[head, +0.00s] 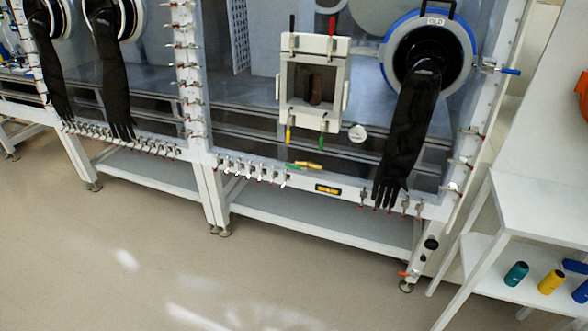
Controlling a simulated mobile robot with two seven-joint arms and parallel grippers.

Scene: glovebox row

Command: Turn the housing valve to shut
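A white square housing (287,85) with a dark opening is mounted on the front of the right glovebox. A black handle (291,23) and a red handle (332,25) stand upright at its top. A yellow handle (289,136) and a green handle (322,140) hang down at its bottom. I cannot tell which of these is the housing valve. Neither of my grippers is in view.
A black glove (405,130) hangs from a blue-ringed port right of the housing. A blue handle (510,71) sticks out at the right edge. A white table (540,205) with bottles on its shelf stands at right. The floor (120,260) in front is clear.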

